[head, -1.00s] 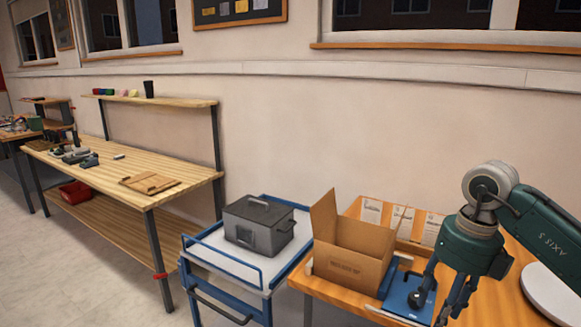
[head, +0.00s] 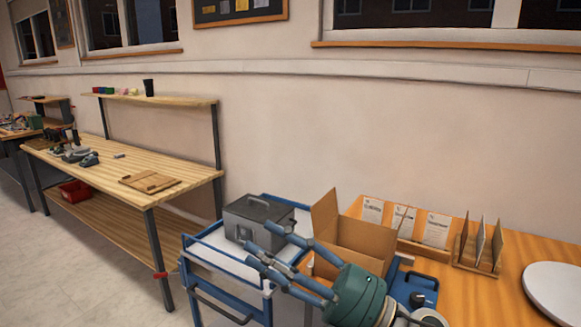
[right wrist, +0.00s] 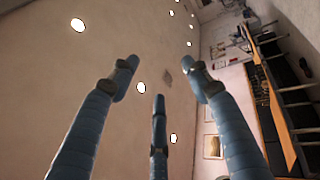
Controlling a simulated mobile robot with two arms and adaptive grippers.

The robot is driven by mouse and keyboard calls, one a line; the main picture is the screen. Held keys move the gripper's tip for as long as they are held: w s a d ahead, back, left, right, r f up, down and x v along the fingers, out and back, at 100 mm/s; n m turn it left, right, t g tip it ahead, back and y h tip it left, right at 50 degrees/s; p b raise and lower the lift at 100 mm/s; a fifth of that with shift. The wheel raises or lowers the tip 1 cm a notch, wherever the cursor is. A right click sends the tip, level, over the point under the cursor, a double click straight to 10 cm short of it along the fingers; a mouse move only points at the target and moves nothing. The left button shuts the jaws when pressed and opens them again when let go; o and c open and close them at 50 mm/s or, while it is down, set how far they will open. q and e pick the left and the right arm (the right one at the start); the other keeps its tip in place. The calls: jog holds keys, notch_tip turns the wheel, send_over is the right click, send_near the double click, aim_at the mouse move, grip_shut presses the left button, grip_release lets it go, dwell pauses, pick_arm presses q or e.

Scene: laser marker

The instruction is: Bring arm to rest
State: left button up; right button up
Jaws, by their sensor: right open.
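My right gripper (head: 272,258) is in the head view at the lower middle, in front of the cardboard box and the grey case. Its blue fingers point left and are spread open with nothing between them. In the right wrist view the fingers (right wrist: 158,100) stand apart, with the ceiling and its lights behind them. An open cardboard box (head: 363,239) stands on the wooden table, its lower front hidden by the gripper. A grey lidded case (head: 258,214) sits on the blue trolley, partly covered by a finger. My left gripper is not in view.
The blue trolley (head: 222,262) stands left of the wooden table (head: 488,287). A blue device (head: 415,287), a wooden rack (head: 478,247) and a white round plate (head: 553,290) are on the table. A long workbench (head: 110,163) stands at the left, with open floor before it.

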jog(key=w+d+f+m+t+h, duration=0.3)
jog(key=d+m+t+h, duration=0.35)
jog(key=m, duration=0.35)
jog(key=w+d+f+m+t+h, duration=0.3)
jog(key=w+d+m+t+h, duration=0.15)
jog(key=d+m+h, duration=0.35)
jog(key=s+d+f+m+g+h, duration=0.2)
jog(key=d+f+m+h, duration=0.15)
jog(key=f, duration=0.45)
jog(key=s+d+f+m+g+h, duration=0.25)
jog(key=d+f+m, duration=0.2)
jog(key=f, duration=0.45)
jog(key=s+d+f+m+g, duration=0.1)
jog(key=s+f+m+g, duration=0.1)
jog(key=s+f+g, duration=0.7)
jog(key=s+d+f+m+g, duration=0.1)
jog(key=s+f+g, duration=0.1)
jog(key=s+f, duration=1.15)
jog(key=s+f+g, duration=0.1)
jog(key=s+f, duration=0.3)
jog(key=f, duration=0.9)
jog(key=s+f+g, duration=0.1)
jog(key=s+f, duration=0.2)
jog(key=f, duration=1)
jog(key=s+d+f, duration=0.2)
jog(key=s+f, duration=1.1)
jog(key=s, duration=0.3)
jog(key=shift+s+d+f+g, duration=0.25)
jog(key=shift+d+f+g, duration=0.1)
jog(key=shift+g, duration=0.1)
